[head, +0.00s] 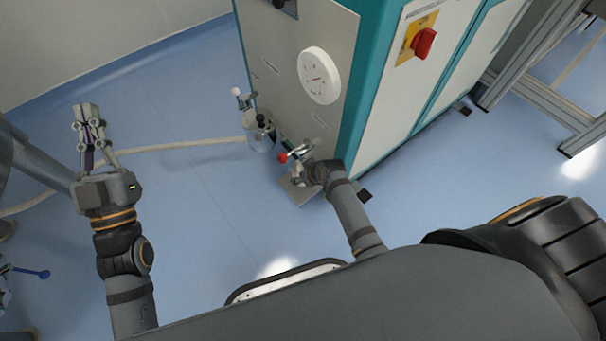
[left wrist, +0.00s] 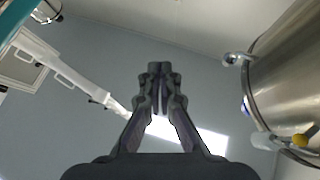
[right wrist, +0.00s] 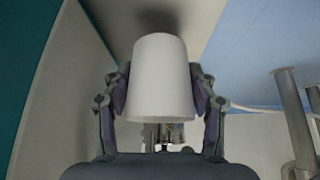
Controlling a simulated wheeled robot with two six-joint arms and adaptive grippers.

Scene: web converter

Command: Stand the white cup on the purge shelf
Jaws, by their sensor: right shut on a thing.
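The white cup (right wrist: 158,85) is between the fingers of my right gripper (right wrist: 160,90), which is shut on it. In the right wrist view its narrower end points to the top of the picture, toward a grey surface with a dark shadow on it. In the head view my right gripper (head: 318,173) is at the machine's lower front, over the small grey purge shelf (head: 293,190). The arm and gripper hide the cup there. I cannot tell whether the cup touches the shelf. My left gripper (head: 88,125) is shut and empty, away to the left; its fingertips meet in the left wrist view (left wrist: 159,80).
The teal and grey machine (head: 300,30) carries a white dial (head: 319,75) and a red switch (head: 424,43). A red-knobbed valve (head: 283,158) is close beside my right gripper. A clear container (head: 260,138) hangs left of it. A hose (head: 180,145) crosses open blue floor.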

